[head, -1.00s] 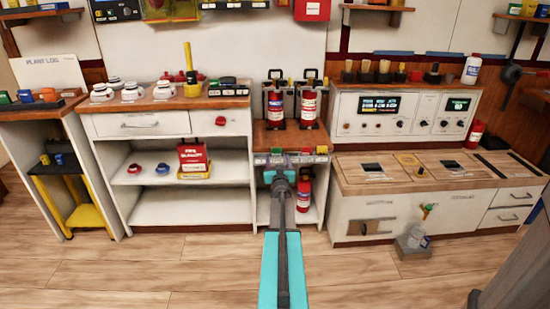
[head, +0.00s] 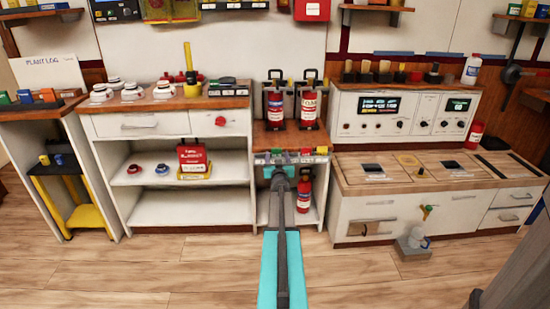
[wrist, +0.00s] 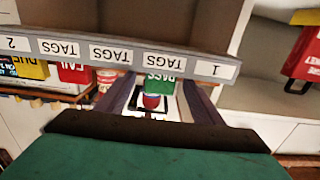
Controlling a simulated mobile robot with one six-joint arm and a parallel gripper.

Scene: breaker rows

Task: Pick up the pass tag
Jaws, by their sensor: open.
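The green pass tag (wrist: 160,84) hangs at the label strip of a shelf edge and shows upside down in the wrist view. In the head view it is a small green patch (head: 293,157), close to my gripper. My gripper (wrist: 158,102) is open, with one dark finger on each side of the tag in the picture. I cannot tell whether the tag is fully between the fingertips. Nothing is held. In the head view my gripper (head: 280,171) is at the front of the narrow middle bay, and its fingers are hard to make out.
A red fail tag (wrist: 75,73) and a yellow due tag (wrist: 32,69) hang beside it. The label strip (wrist: 128,57) runs just above the fingers in the wrist view. A red extinguisher (head: 304,190) stands below in the bay. Two more extinguishers (head: 309,108) stand on top.

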